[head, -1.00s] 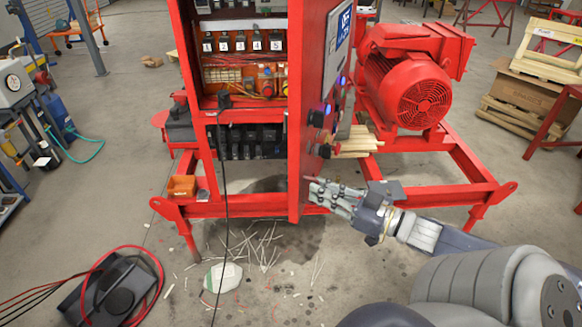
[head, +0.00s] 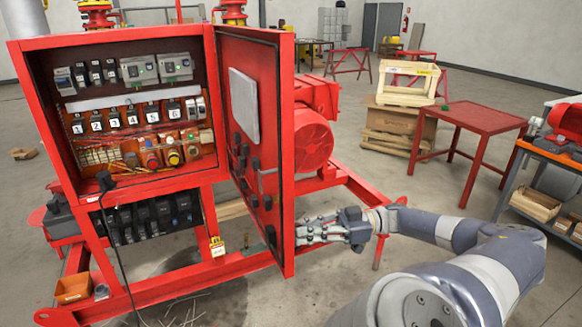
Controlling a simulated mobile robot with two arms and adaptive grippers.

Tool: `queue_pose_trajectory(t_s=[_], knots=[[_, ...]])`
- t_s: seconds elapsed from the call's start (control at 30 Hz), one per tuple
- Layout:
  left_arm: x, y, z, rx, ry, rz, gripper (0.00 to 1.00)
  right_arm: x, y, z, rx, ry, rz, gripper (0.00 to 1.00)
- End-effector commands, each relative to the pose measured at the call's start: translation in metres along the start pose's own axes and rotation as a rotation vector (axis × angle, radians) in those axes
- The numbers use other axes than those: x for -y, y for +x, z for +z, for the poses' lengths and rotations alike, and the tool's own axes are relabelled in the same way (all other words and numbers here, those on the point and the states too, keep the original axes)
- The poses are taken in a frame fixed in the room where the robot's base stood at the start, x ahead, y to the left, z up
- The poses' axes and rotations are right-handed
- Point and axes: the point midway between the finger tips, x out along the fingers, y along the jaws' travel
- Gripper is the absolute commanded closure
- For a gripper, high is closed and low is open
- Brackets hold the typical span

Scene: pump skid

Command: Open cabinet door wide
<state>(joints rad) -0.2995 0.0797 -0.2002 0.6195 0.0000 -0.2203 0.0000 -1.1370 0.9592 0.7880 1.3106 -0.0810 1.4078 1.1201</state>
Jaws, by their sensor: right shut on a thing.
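The red cabinet (head: 32,110) stands at the left with its inside in view: numbered breakers, relays and wiring. Its red door (head: 262,85) is hinged on the cabinet's right side and stands well open, with its inner face towards the left. My right gripper (head: 303,231) is at the door's lower free edge, on the outer side, and is shut on that edge. Its fingertips partly meet the door edge, and the exact contact is hard to see. My left gripper is not in view.
The red motor (head: 314,140) and skid frame (head: 362,190) lie behind the door. A red table (head: 470,116), wooden crates (head: 395,125) and an orange-edged shelf (head: 545,150) stand at the right. An orange bin (head: 73,288) sits at the lower left.

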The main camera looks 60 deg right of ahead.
Motion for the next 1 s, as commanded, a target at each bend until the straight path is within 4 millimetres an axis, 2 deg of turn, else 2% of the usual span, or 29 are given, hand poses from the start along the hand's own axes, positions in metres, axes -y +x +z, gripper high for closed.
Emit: queue_pose_trajectory(t_s=[0.03,0.3,0.5,1.0], knots=[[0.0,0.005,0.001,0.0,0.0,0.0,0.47,-0.015,-0.005,-0.008,-0.018,-0.01,0.014,1.0],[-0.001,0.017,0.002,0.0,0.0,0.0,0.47,-0.027,-0.034,-0.009,-0.018,-0.011,-0.048,1.0],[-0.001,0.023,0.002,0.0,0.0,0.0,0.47,-0.033,-0.047,-0.01,-0.019,-0.013,-0.078,1.0],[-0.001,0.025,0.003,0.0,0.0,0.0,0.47,-0.036,-0.055,-0.012,-0.02,-0.011,-0.102,1.0]])
